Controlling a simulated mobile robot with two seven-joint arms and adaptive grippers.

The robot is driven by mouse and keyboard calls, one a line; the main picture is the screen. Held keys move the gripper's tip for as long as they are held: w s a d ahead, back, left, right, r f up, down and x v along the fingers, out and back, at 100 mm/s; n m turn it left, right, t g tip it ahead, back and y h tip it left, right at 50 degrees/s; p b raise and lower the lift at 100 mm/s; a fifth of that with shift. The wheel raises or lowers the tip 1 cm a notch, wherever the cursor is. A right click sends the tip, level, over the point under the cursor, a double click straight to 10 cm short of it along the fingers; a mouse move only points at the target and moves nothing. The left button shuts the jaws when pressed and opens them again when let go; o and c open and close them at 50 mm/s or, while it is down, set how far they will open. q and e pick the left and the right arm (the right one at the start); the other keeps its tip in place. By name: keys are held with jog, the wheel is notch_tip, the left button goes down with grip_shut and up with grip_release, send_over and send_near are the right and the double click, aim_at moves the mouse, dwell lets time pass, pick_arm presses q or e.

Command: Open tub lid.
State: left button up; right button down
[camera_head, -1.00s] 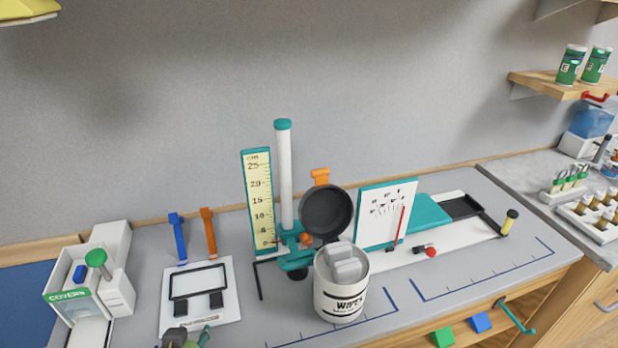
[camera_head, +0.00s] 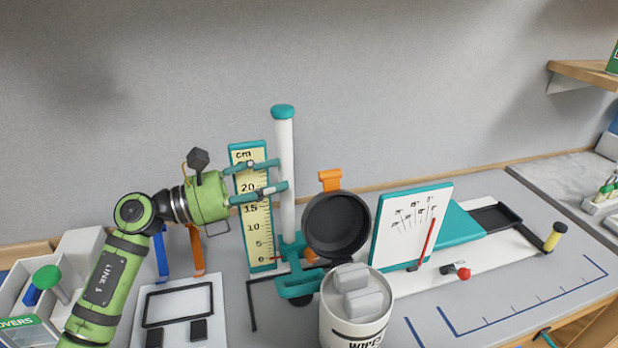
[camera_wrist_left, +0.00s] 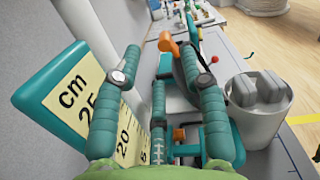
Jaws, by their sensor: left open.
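A white wipes tub (camera_head: 357,328) stands at the front middle of the bench, its top open, with light grey blocks (camera_head: 363,292) inside. A round black dish-like piece (camera_head: 337,226), which looks like its lid, stands upright behind the rim; whether it is joined to the tub is unclear. My left gripper (camera_head: 282,175) is open and empty, up by the white post, left of and above the black piece. In the left wrist view its two teal fingers (camera_wrist_left: 155,58) are spread, and the tub (camera_wrist_left: 258,115) is to their right. My right gripper is not in view.
A yellow cm scale (camera_head: 258,225) and a white post (camera_head: 286,150) with a teal cap stand close to my left gripper. A white dial board (camera_head: 410,225) with a red pointer is right of the tub. An orange clip (camera_head: 331,180) rises behind the black piece.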

aim_at(319, 177)
pick_arm(q)
jog(key=shift+m+g+y, duration=0.4)
jog(key=shift+m+g, duration=0.1)
jog(key=shift+m, duration=0.1)
jog(key=p+x, duration=0.1)
jog(key=x, duration=0.1)
jog(key=p+x, duration=0.1)
jog(key=x, duration=0.1)
jog(key=p+x, duration=0.1)
jog(key=x, duration=0.1)
jog(key=shift+w+f+p, duration=0.1)
jog(key=shift+f+p, duration=0.2)
jog(key=shift+p, duration=0.05)
jog(key=shift+w+d+f, duration=0.2)
jog(key=shift+d, duration=0.15)
jog(key=shift+c, duration=0.4)
grip_shut()
